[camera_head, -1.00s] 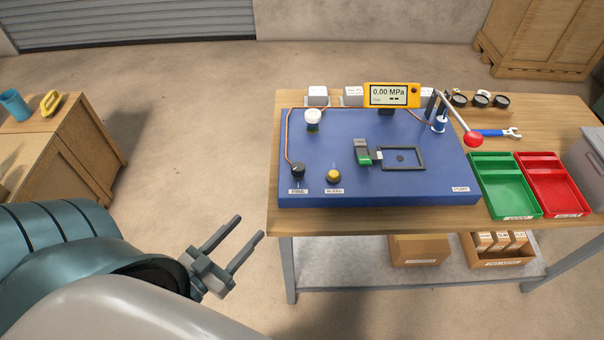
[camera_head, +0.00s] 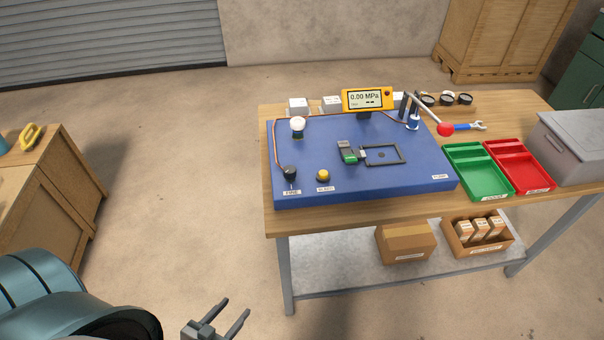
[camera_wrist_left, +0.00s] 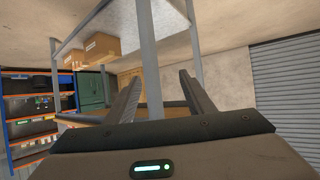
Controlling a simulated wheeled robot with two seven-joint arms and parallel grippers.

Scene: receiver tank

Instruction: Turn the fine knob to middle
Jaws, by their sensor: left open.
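The fine knob (camera_head: 290,173) is a black knob above the FINE label at the front left corner of the blue board (camera_head: 390,186). Its exact setting is too small to tell. A yellow knob (camera_head: 323,175) stands to its right. The orange gauge (camera_head: 369,99) at the back of the board reads 0.00 MPa. My left gripper (camera_head: 231,308) is open and empty, low in front of the table and to the left of it, well apart from the knob. Its two fingers also show apart in the left wrist view (camera_wrist_left: 158,95). My right gripper is not in view.
The wooden table (camera_head: 350,215) carries a green tray (camera_head: 480,192), a red tray (camera_head: 548,187) and a grey bin (camera_head: 585,150) on the right. A red-tipped lever (camera_head: 445,129) stands at the board's back right. A wooden cabinet (camera_head: 55,195) is at the left; the floor between is clear.

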